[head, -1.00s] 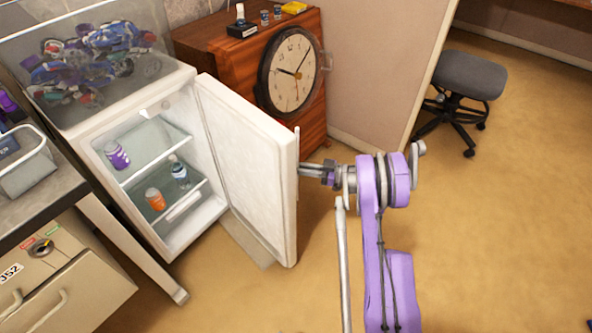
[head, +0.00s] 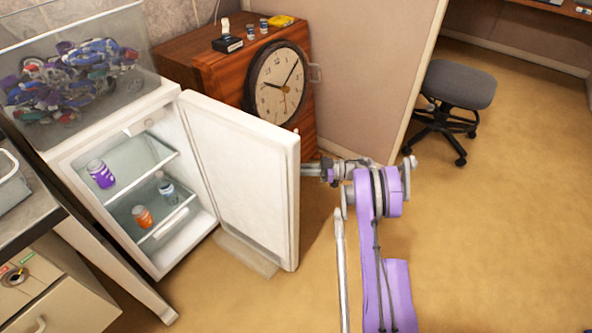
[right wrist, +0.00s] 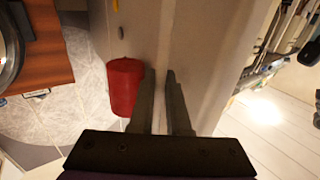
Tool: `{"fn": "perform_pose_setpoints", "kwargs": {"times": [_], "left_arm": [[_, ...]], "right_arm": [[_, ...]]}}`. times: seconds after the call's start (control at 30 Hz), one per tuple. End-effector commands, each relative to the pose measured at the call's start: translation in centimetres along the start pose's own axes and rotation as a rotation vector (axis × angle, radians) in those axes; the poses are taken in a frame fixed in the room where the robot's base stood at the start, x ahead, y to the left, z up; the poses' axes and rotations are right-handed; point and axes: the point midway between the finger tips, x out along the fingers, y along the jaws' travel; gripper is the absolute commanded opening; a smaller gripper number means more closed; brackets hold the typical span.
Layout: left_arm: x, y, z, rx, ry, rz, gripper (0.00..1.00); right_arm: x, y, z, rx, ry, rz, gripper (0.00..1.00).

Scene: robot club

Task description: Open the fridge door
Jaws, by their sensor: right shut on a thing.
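The small white fridge (head: 170,228) stands at left in the head view, with its door (head: 243,185) swung well open to the right. Inside are a purple can (head: 101,174), an orange can (head: 143,217) and a bottle (head: 166,188) on the shelves. My right gripper (right wrist: 160,76) is shut at the outer side of the door, near its free edge. Its fingers look close together in the right wrist view. The door hides the fingertips in the head view, so the gripped part, likely the handle, is not clear. My left gripper is out of view.
A wooden cabinet (head: 190,65) with a large clock (head: 277,84) stands behind the door, beside a partition (head: 365,65). A grey stool (head: 459,85) is at right. Drawers and a counter stand at left. The right floor (head: 500,240) is clear. A red bin-like object (right wrist: 125,86) shows in the wrist view.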

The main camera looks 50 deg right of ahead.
Motion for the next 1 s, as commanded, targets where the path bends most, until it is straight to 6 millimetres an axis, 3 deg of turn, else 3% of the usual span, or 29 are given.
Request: {"fn": "perform_pose_setpoints", "kwargs": {"times": [0.17,0.2,0.37,0.73,1.0], "left_arm": [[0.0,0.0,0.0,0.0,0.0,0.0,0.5],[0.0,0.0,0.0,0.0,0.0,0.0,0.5],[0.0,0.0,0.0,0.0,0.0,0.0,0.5],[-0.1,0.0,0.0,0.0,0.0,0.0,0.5],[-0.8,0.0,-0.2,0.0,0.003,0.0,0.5]], "right_arm": [[0.1,0.0,0.0,0.0,-0.001,0.0,0.0],[0.1,0.0,0.0,0.0,-0.001,0.0,0.16],[0.1,0.0,0.0,0.0,-0.001,0.0,0.45],[-0.5,0.0,0.0,0.0,-0.001,0.002,0.45],[-5.2,0.1,-0.1,-0.001,-0.001,0.004,0.45]]}}
